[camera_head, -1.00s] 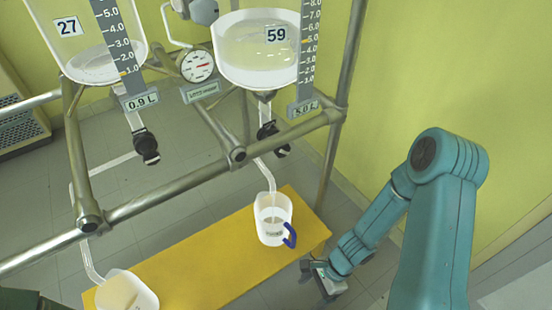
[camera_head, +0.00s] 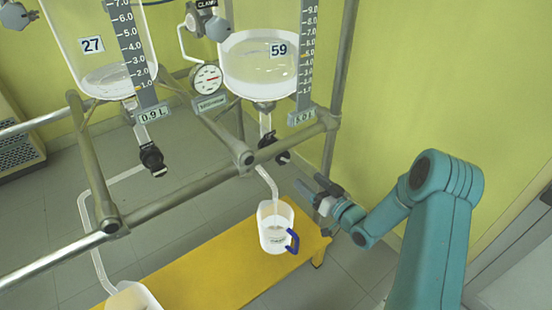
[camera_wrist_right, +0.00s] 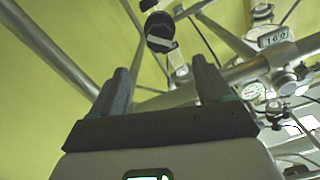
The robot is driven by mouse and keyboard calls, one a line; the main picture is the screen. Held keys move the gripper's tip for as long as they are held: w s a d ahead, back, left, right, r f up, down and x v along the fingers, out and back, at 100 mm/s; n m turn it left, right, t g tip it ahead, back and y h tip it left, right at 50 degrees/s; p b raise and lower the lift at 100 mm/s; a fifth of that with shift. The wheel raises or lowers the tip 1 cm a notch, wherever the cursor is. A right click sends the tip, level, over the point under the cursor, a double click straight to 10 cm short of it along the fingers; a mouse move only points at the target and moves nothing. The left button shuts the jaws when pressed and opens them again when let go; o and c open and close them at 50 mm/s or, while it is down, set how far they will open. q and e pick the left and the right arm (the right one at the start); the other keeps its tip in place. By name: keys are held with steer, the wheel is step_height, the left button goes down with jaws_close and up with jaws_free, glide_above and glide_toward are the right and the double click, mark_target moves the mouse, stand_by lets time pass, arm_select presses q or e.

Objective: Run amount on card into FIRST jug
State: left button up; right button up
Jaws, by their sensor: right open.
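Glass vessel 59 (camera_head: 259,72) holds clear liquid and has a 5.0 L plate. Below it is a black valve (camera_head: 268,142) with a spout. A white jug with a blue handle (camera_head: 275,228) stands upright under that spout; its label is too small to read. Glass vessel 27 (camera_head: 105,60) holds a little liquid above its own black valve (camera_head: 152,160). A second white jug (camera_head: 132,297) is cut off at the bottom. My right gripper (camera_head: 308,184) is open and empty, right of vessel 59's valve and apart from it. In the right wrist view, a dark knob (camera_wrist_right: 160,30) lies beyond the open fingers (camera_wrist_right: 160,75).
Metal frame tubes (camera_head: 190,182) run in front of the vessels. A gauge (camera_head: 206,79) sits between them. The jugs stand on a yellow bench (camera_head: 215,262). A yellow-green wall (camera_head: 430,90) is at the right. I cannot make out a card.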

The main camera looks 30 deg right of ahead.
mark_target(285, 160)
steer(key=w, duration=0.5)
steer(key=w+b, duration=0.1)
steer(key=w, duration=0.4)
steer(key=w+a+b, duration=0.1)
steer(key=w, duration=0.4)
steer(key=shift+w, duration=0.1)
steer(key=c, duration=1)
steer(key=shift+c, duration=0.2)
steer(key=shift+m, duration=0.3)
